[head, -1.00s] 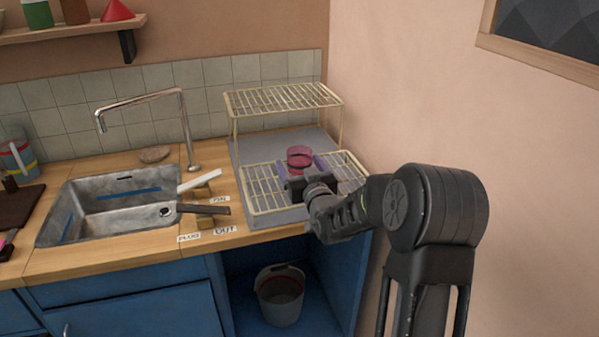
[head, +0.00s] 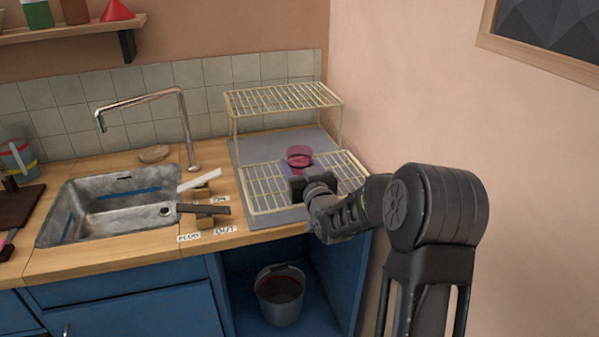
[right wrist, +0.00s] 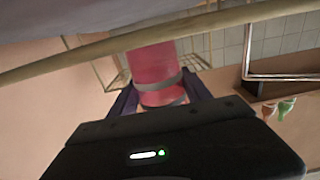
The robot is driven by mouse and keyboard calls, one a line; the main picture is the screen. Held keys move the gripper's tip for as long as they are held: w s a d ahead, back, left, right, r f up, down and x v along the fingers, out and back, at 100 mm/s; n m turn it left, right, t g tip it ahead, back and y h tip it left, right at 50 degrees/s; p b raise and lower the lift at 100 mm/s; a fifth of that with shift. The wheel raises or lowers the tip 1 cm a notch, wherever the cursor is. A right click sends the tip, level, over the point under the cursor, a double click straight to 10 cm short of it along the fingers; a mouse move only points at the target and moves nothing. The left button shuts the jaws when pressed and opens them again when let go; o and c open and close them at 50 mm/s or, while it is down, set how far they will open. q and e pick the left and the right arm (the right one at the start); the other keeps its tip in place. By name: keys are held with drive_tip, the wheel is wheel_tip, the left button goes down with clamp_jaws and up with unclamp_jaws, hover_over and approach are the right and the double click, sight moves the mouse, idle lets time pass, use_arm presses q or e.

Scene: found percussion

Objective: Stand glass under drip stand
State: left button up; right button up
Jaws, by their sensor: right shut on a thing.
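The pink translucent glass (head: 299,154) is upright at the lower shelf of the cream wire drip stand (head: 268,189), in front of its raised upper shelf. My right gripper (head: 299,169) is shut on the glass, its purple fingers on either side. The right wrist view shows the glass (right wrist: 154,68) between the fingers, with a cream rail crossing in front. I cannot tell whether the glass's base rests on the wires, as the gripper hides it. My left gripper is not in view.
A grey mat (head: 236,152) lies under the stand. To the left are a metal sink (head: 85,222), a tap (head: 185,118) and two levers on wooden blocks, one white (head: 200,181) and one dark (head: 203,209). A bucket (head: 281,298) stands below. A wall is close at right.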

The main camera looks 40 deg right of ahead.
drive_tip(key=shift+r, duration=0.1)
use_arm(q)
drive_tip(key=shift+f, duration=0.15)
use_arm(e)
wheel_tip(320, 180, up, 10)
idle(0.5)
idle(0.4)
use_arm(q)
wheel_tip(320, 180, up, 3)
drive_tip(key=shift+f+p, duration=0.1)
drive_tip(key=shift+p, duration=1.15)
use_arm(e)
drive_tip(key=s+a+f+n+y, duration=0.1)
drive_tip(key=a+f, duration=0.3)
drive_tip(key=a, duration=0.5)
drive_tip(key=s+a+f+n+y, duration=0.1)
drive_tip(key=s+a+f+y, duration=0.1)
drive_tip(key=a, duration=0.8)
drive_tip(key=s+a+f+n+t+y, duration=0.1)
drive_tip(key=a+f, duration=0.4)
drive_tip(key=a, duration=0.5)
drive_tip(key=shift+s+f+n+y, duration=0.4)
drive_tip(key=shift+s+y, duration=0.15)
drive_tip(key=shift+y, duration=0.35)
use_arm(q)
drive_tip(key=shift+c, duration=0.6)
